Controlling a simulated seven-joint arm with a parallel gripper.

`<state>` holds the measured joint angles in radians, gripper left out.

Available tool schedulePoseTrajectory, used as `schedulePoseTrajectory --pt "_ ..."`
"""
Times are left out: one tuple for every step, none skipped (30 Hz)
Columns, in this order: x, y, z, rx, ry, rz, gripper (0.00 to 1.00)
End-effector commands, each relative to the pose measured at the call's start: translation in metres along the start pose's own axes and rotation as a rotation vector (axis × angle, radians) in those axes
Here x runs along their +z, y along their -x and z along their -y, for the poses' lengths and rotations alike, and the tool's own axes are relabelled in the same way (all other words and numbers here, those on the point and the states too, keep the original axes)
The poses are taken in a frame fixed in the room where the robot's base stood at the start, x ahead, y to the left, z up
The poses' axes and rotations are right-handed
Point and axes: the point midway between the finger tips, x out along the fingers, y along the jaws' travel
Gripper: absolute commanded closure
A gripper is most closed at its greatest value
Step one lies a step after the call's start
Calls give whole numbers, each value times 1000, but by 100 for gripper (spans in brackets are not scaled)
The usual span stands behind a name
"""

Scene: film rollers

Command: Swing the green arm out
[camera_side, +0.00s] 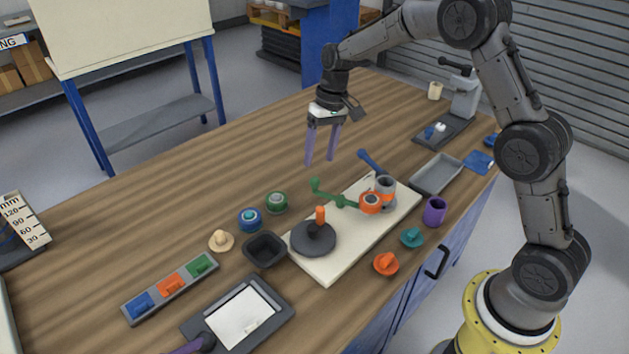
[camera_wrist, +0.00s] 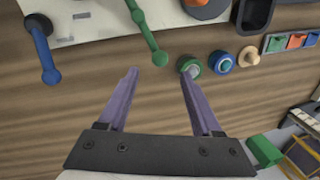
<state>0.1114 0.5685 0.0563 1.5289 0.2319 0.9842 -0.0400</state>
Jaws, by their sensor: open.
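The green arm (camera_side: 335,199) is on the cream board (camera_side: 345,250). It runs left from near an orange roller (camera_side: 370,203) and ends in an upright green knob (camera_side: 315,185). In the wrist view the green arm (camera_wrist: 145,30) reaches down from the top edge, and its knob (camera_wrist: 160,58) appears just beyond the gap between my fingertips. My gripper (camera_side: 321,161) is open and empty, with two purple fingers pointing down. It hangs above the table, behind the board in the side view, apart from the green arm. It also shows in the wrist view (camera_wrist: 158,72).
A dark disc with an orange handle (camera_side: 313,238) is on the near end. Green (camera_side: 276,202) and blue (camera_side: 250,218) round pieces stand left of the board. Bare table lies behind them.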

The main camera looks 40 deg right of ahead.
Motion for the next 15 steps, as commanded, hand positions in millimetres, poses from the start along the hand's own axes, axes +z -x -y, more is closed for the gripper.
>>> schedulePoseTrajectory --pt "1 -12 0 0 0 4 34" --pt "1 -18 0 0 0 5 34" --pt "1 -26 0 0 0 4 34" --pt "1 -31 0 1 -1 5 34" --pt "1 -37 0 1 -1 4 34" --pt "1 -44 0 1 -1 4 34" --pt "0 -49 0 1 -1 3 34" --pt "1 -54 0 1 0 3 34" --pt "1 -59 0 1 0 2 34" --pt "0 -63 0 0 0 2 34" --pt "0 -67 0 0 0 2 34" --pt "0 -71 0 0 0 2 34" --pt "0 -74 0 0 0 1 34" --pt "0 -76 0 0 0 1 34" --pt "0 -78 0 0 0 1 34"
